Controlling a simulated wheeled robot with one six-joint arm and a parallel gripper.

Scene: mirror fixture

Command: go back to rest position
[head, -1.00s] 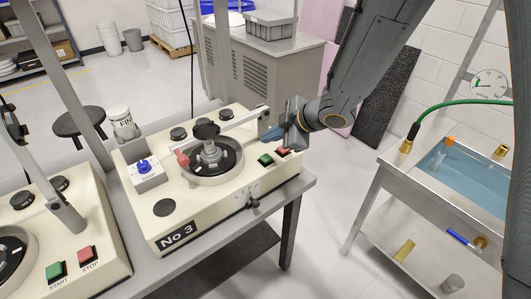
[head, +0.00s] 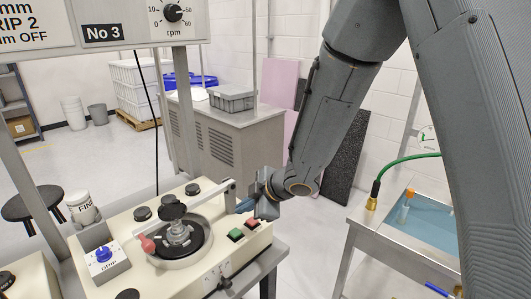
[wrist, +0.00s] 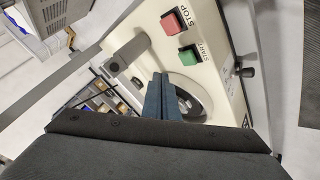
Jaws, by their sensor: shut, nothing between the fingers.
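My gripper (head: 245,205) is at the right end of the cream No 3 machine (head: 208,257), beside the pale overarm (head: 210,198) and near the green and red buttons. In the wrist view its blue fingers (wrist: 161,98) are together with nothing between them. They point over the machine, near the green START button (wrist: 190,54) and the red STOP button (wrist: 173,21). The machine's round bowl (head: 180,243) holds a metal piece with a black knob on top, and a red-tipped handle (head: 147,243) juts out to its left. Whether the fingers touch the overarm I cannot tell.
A drip box with a blue knob (head: 103,254) and a white tub (head: 83,208) stand at the left. A sign panel (head: 100,25) spans the upper left. A metal sink (head: 400,238) with water and a green hose is at the right. Open floor lies between.

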